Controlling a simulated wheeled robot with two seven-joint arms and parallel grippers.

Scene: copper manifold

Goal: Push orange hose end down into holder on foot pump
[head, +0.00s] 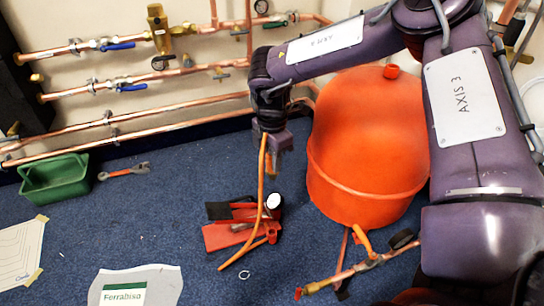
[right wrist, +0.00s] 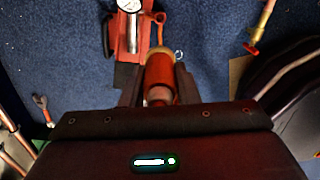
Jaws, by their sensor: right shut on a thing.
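The orange hose (head: 261,188) hangs from my right gripper (head: 268,150) in the head view. Its lower part bends toward the lower left and reaches the carpet beside the pump. The right gripper is shut on the hose, above the red foot pump (head: 228,235). In the right wrist view the held orange hose end (right wrist: 160,75) is between the fingers, with a copper-coloured piece near the gripper body. The foot pump (right wrist: 122,40) with its white round gauge (right wrist: 130,5) lies beyond it, left of the hose end. The holder cannot be made out clearly. My left gripper is not in view.
A large orange tank (head: 365,150) stands right of the pump. A copper pipe assembly (head: 360,268) lies in front of the tank. A green bin (head: 54,183) and a wrench (head: 125,171) are at the left. Blue carpet is clear left of the pump.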

